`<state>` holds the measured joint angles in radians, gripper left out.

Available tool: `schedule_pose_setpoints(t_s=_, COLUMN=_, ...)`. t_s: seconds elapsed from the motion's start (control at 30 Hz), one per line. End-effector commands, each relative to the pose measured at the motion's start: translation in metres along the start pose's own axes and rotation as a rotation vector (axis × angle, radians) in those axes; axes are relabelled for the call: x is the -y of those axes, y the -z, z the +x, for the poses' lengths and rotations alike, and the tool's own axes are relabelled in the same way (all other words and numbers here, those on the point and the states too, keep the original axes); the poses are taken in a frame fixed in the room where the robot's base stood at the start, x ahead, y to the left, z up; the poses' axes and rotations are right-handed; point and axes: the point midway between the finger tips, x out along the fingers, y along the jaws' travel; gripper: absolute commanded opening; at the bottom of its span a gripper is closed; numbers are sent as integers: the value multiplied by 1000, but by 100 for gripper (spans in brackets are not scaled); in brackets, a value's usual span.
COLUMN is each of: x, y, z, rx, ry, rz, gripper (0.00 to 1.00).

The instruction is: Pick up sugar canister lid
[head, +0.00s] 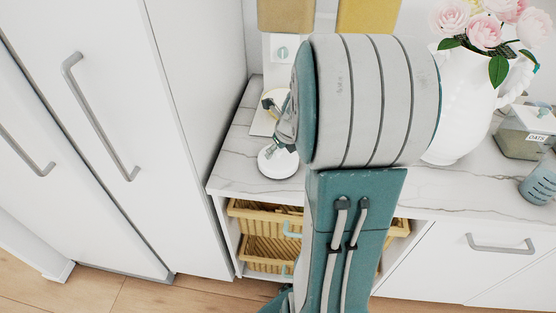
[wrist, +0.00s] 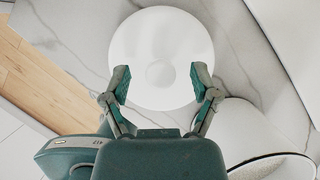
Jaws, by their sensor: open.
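A round white lid (wrist: 160,35) with a small round knob (wrist: 160,74) in its middle lies on the marble counter in the wrist view. A white disc, which looks like the same lid (head: 278,165), shows near the counter's left front in the head view. My gripper (wrist: 161,84) is open and empty. Its two fingers reach over the lid's near half, one to each side of the knob. I cannot tell the height left between fingertips and lid. In the head view my arm hides most of the gripper.
A white rounded vessel with a dark rim line (wrist: 265,138) stands close to the right finger. A white pitcher of pink flowers (head: 460,110) and a glass oats container (head: 525,132) stand right of my arm. Wicker baskets (head: 262,217) sit under the counter (head: 240,165).

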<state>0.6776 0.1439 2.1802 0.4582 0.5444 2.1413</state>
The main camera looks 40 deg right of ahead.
Motion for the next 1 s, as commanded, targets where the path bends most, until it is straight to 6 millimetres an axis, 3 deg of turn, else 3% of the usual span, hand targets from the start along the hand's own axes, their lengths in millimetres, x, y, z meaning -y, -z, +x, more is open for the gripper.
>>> schedule_pose_setpoints(t_s=0.3, x=0, y=0, z=9, rx=0, ry=1, rz=-2, gripper=77)
schedule_pose_setpoints(t_s=0.33, x=0, y=0, z=9, rx=0, ry=1, rz=-1, gripper=73)
schedule_pose_setpoints(t_s=0.5, x=0, y=0, z=9, rx=0, ry=1, rz=-1, gripper=0)
schedule_pose_setpoints(t_s=0.87, x=0, y=0, z=8, rx=0, ry=1, rz=-1, gripper=0)
schedule_pose_setpoints(t_s=1.0, x=0, y=-7, z=-5, rx=4, ry=2, rz=-3, gripper=0)
